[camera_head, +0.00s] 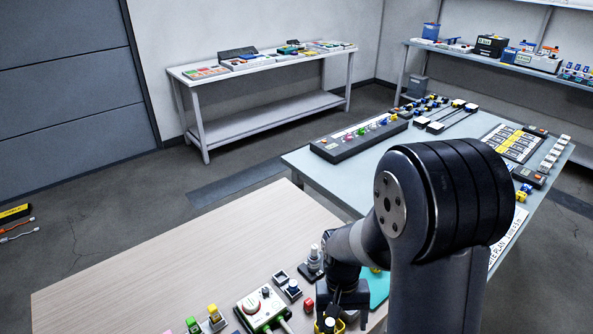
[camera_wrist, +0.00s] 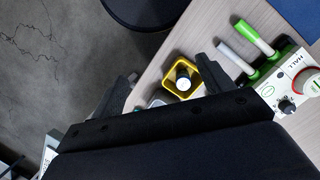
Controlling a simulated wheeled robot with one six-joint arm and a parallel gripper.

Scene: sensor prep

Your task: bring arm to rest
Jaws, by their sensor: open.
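My gripper (camera_wrist: 168,80) is open, its two dark fingers spread apart in the wrist view. A yellow square holder (camera_wrist: 168,86) with a dark, white-topped vial (camera_wrist: 184,72) in it shows between the fingertips, beyond them on the wooden table. Nothing is visibly held. In the head view my gripper (camera_head: 340,300) is low over the front of the wooden table (camera_head: 190,250), partly hidden by my own arm. How far the fingertips are above the holder cannot be told.
A white HALL box (camera_wrist: 290,88) with a knob and green-white cylinders (camera_wrist: 252,36) stand right of the holder. Small coloured parts (camera_head: 212,318) line the table's front. A blue-grey table (camera_head: 310,165) with devices stands behind. The wooden table's left part is clear.

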